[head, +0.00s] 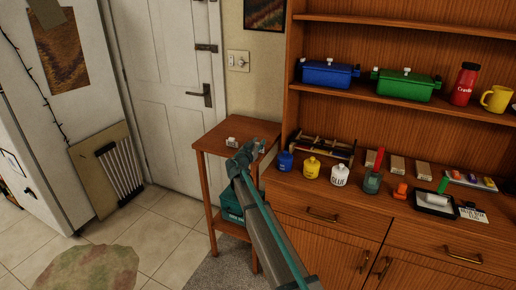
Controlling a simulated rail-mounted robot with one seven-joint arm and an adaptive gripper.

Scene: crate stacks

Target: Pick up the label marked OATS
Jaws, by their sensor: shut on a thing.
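My gripper (246,151) is over the top of the small wooden side table (213,136), in the head view. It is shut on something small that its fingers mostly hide. A small whitish piece (232,142) shows at the left of the fingers, and it may be a label. I cannot tell whether it is in the jaws or on the table top. Its lettering is too small to read, so I cannot make out OATS on any label.
A teal crate (231,208) is on the table's lower shelf. The wooden cabinet (345,214) stands close on the right, with several jars, stamps and a wooden rack (322,150) on its counter. A door (170,80) is behind.

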